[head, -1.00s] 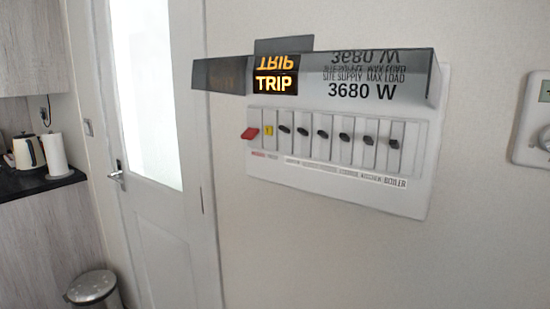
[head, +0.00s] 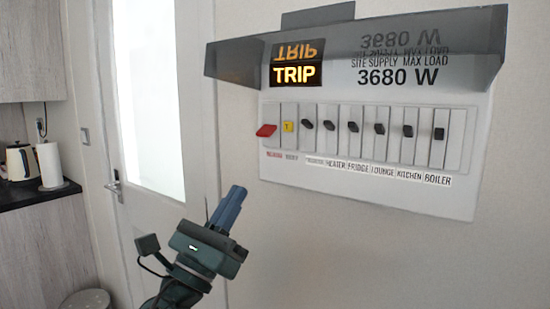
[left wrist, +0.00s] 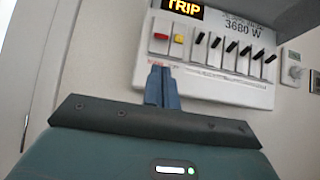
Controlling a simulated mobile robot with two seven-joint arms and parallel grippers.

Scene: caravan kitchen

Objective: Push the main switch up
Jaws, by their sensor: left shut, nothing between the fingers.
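The main switch is the red lever (head: 266,130) at the left end of the switch row on the white wall panel (head: 370,195). It tilts down and out from the panel. It also shows in the left wrist view (left wrist: 160,37). My left gripper (head: 234,193) is shut and empty, below and left of the red lever, apart from it, with blue fingers pointing up. My right gripper is not in view.
A yellow button (head: 289,127) sits right beside the red lever, then several black switches (head: 353,127). A lit TRIP display (head: 296,74) is above, under a dark open cover (head: 440,45) that juts out. A white door (head: 165,150) stands at left.

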